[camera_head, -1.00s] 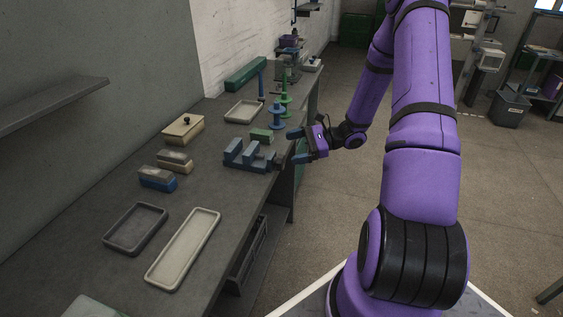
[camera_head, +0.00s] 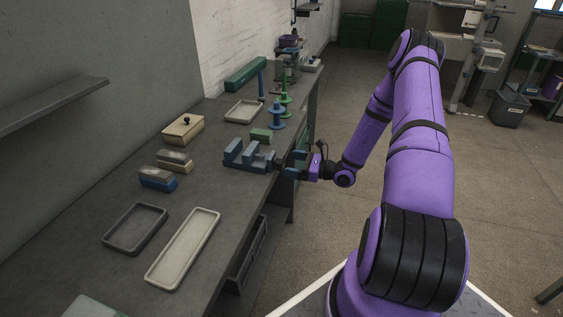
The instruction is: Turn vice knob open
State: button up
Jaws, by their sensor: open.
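The blue-grey vice (camera_head: 247,158) sits on the bench near its right edge, with its jaws pointing up. A small dark knob (camera_head: 278,164) shows at its right end, by the bench edge. My gripper (camera_head: 292,165) is level with the knob, fingers pointing left at it. The fingers are apart, one on the far side and one on the near side of the knob's end. Whether they touch the knob is too small to tell.
A green block (camera_head: 261,135) lies just behind the vice, and blue and green spindles (camera_head: 277,118) stand beyond it.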

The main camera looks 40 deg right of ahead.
aim_at(284, 161)
jog(key=shift+x, duration=2.4)
jog(key=c, duration=0.9)
